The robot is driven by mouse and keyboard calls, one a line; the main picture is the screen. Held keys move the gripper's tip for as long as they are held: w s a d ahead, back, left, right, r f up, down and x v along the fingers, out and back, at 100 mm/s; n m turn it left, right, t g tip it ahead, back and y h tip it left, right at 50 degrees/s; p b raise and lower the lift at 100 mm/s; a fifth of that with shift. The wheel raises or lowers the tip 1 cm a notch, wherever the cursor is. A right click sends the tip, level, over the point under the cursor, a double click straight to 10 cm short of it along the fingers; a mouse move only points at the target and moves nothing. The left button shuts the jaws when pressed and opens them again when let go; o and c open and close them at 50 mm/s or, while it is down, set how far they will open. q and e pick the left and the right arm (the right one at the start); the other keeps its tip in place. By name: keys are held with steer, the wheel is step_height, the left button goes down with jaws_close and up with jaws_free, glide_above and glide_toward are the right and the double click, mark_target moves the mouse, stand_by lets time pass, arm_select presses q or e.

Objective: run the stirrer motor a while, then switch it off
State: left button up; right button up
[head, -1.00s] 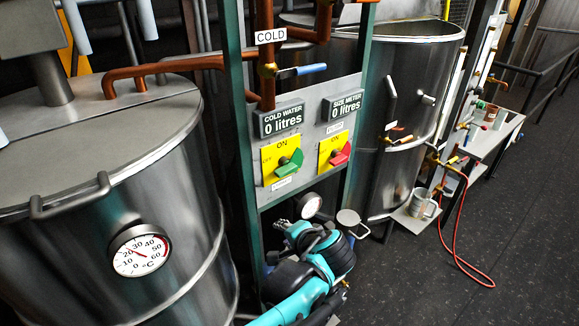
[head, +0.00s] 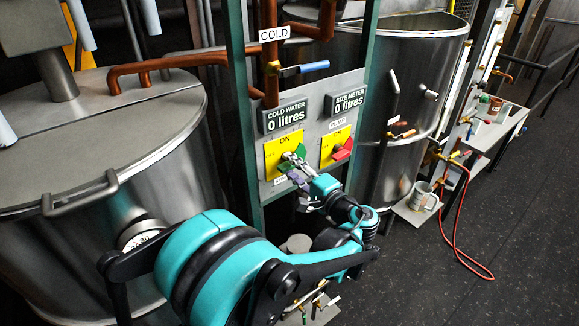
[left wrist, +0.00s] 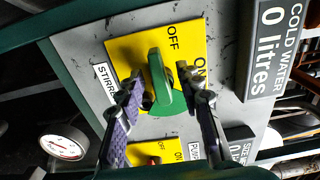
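The green stirrer knob (head: 299,153) is on a yellow ON/OFF plate (head: 271,154) on the grey control panel. My left gripper (head: 292,161) is at this knob and partly covers it in the head view. In the left wrist view, the green knob (left wrist: 163,88) stands between the two spread fingers, one on each side. The gripper looks open around it, and I cannot tell whether either finger touches. The knob's narrow end lies near the word OFF (left wrist: 173,38). The STIRRER label (left wrist: 106,84) is partly hidden by a finger. My right gripper is not in view.
A red pump knob (head: 343,149) sits close to the right on its own yellow plate. Two meters above read 0 litres. A steel vat (head: 75,165) stands left and another (head: 412,90) right. A blue-handled valve (head: 304,68) is above the panel. Open floor lies right.

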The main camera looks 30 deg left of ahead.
arm_select(q)
steer(key=shift+w+a, duration=0.25)
steer(key=shift+a, duration=0.3)
jaws_close()
steer(key=shift+m, duration=0.4)
steer(key=m, duration=0.3)
steer(key=shift+r, duration=0.25)
steer(key=m, duration=0.5)
steer(key=shift+w+d+r, duration=0.15)
steer(key=shift+r, duration=0.1)
steer(key=m, duration=0.4)
steer(key=shift+w+d+r+m, duration=0.1)
steer(key=shift+w+r+m, duration=0.1)
steer(key=shift+w+m, duration=0.1)
steer(key=shift+w+d+m, duration=0.1)
steer(key=shift+w+m, duration=0.05)
steer(key=shift+m, duration=1)
steer(key=shift+w+m, duration=0.1)
steer(key=shift+m, duration=1.05)
